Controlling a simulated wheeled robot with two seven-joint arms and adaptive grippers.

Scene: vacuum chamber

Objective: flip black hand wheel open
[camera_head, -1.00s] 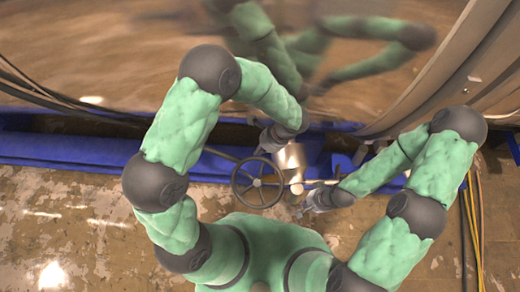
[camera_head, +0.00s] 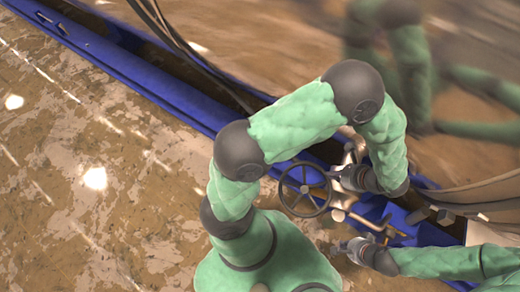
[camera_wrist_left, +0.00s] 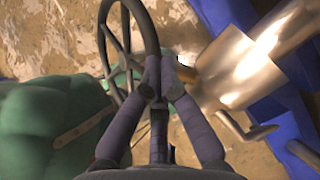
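The black hand wheel (camera_head: 305,190), a spoked ring, stands beside the blue frame in the head view. My left gripper (camera_head: 336,176) is at the right side of its rim. In the left wrist view the wheel (camera_wrist_left: 147,27) rises from between the fingers of my left gripper (camera_wrist_left: 160,82). The fingertips close together on the rim, one on each side. My right gripper (camera_head: 338,247) is below and right of the wheel, apart from it. Its fingers are too small to judge.
A shiny metal pipe (camera_wrist_left: 240,68) is close to the right of the left gripper in the wrist view. The blue frame (camera_head: 150,85) runs diagonally along the reflective chamber wall (camera_head: 270,40). Worn floor (camera_head: 90,200) lies open at the left.

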